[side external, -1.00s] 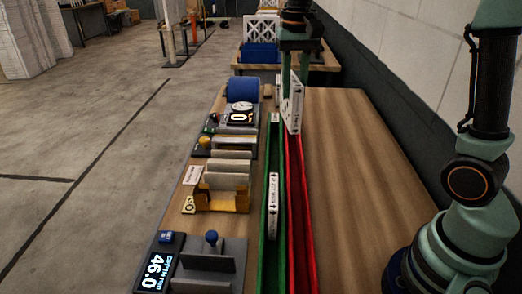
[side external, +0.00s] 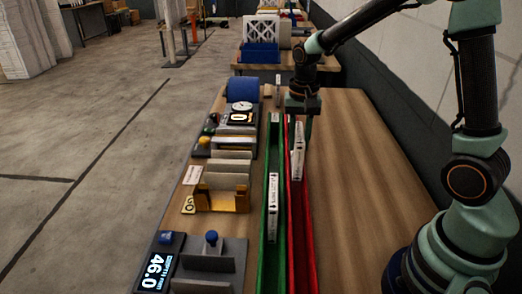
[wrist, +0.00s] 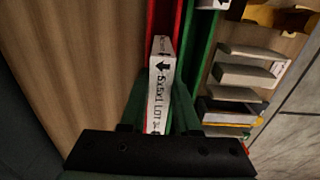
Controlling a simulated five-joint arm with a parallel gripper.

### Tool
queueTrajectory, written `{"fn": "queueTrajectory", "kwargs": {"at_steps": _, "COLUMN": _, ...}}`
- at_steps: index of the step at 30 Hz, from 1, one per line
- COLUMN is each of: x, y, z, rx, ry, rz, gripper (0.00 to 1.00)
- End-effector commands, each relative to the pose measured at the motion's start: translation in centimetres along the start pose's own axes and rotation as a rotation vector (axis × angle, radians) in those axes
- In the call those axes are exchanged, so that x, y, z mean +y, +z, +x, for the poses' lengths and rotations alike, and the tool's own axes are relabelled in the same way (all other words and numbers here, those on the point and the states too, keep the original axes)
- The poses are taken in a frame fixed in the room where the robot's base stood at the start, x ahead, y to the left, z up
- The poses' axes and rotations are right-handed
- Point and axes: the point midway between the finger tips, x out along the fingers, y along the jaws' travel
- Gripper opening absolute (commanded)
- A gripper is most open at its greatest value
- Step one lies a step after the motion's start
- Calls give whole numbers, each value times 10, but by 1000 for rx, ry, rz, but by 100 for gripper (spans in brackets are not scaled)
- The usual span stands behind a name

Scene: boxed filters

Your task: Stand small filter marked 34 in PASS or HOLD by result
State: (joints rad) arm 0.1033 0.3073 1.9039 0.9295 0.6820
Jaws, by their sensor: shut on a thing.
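A white boxed filter (side external: 298,150) stands on edge in the red channel (side external: 303,225), near its far end. My gripper (side external: 301,118) is above it with its fingers pointing down. In the wrist view the fingers (wrist: 160,120) are shut on the sides of the filter (wrist: 161,80). The green channel (side external: 263,245) runs alongside on the left. Another white filter (side external: 273,200) stands in it. I cannot read which channel is PASS or HOLD.
Left of the channels are a depth display (side external: 155,272) reading 46.0, a grey fixture (side external: 215,262), a yellow holder (side external: 220,198), grey blocks, a round dial (side external: 242,106) and a blue roll (side external: 243,88). The wooden table (side external: 350,190) is clear on the right.

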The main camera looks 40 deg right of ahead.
Motion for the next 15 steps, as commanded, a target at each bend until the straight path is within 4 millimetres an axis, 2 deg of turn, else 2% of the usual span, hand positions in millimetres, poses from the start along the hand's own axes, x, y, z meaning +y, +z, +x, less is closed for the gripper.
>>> {"fn": "queueTrajectory", "kwargs": {"at_steps": 4, "x": 0, "y": 0, "z": 11, "rx": -2, "ry": 1, "rz": 0, "gripper": 0}}
{"fn": "queueTrajectory", "kwargs": {"at_steps": 10, "x": 0, "y": 1, "z": 40, "rx": -3, "ry": 2, "rz": 0, "gripper": 0}}
{"fn": "queueTrajectory", "kwargs": {"at_steps": 15, "x": 0, "y": 0, "z": 47, "rx": 0, "ry": 0, "rz": 0, "gripper": 0}}
